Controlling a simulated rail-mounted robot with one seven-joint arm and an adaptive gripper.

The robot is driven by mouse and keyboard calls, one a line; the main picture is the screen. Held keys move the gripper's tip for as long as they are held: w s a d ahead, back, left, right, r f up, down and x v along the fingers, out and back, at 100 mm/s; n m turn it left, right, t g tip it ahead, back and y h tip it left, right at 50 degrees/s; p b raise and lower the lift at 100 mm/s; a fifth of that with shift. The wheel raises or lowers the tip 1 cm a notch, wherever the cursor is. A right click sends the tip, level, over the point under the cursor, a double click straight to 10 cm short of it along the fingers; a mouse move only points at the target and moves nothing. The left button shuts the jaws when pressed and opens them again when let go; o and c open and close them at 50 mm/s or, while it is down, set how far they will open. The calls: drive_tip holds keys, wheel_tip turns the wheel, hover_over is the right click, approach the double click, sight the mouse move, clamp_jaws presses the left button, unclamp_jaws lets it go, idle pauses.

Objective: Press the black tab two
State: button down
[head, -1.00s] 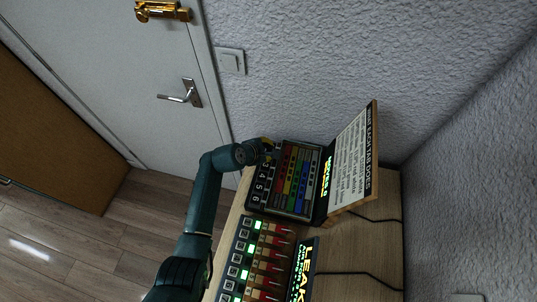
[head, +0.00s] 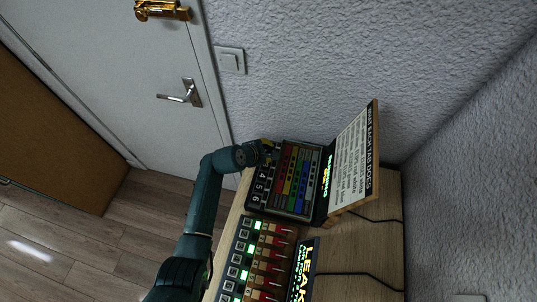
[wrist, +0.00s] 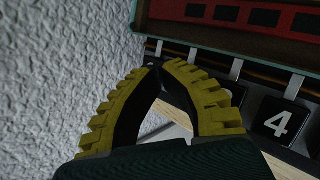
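The tab device (head: 290,208) lies on the table against the wall, with a row of black numbered tabs along its left side. Tabs 4, 5 and 6 (head: 256,198) can be read in the head view; the upper tabs are behind my gripper (head: 268,152). In the wrist view, tab 4 (wrist: 278,122) shows clearly, and another black tab (wrist: 236,91) is partly behind the right finger. My gripper (wrist: 157,66) has yellow ribbed fingers with their tips together, empty, at the upper tabs. Tab two's face is hidden, and I cannot tell whether the tips touch it.
A lit display (head: 327,174) and a sign board (head: 356,165) stand right of the tabs. A second panel (head: 266,258) with green lights and red-tipped parts lies below. The textured wall (wrist: 60,70) is close to the fingers.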

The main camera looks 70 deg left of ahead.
drive_tip(key=shift+f, duration=0.1)
idle(0.3)
drive_tip(key=shift+r+p, duration=0.85)
drive_tip(key=shift+p, duration=0.15)
wheel_tip(320, 180, up, 5)
drive_tip(key=p, duration=0.5)
wheel_tip(320, 180, up, 8)
drive_tip(key=p, duration=0.8)
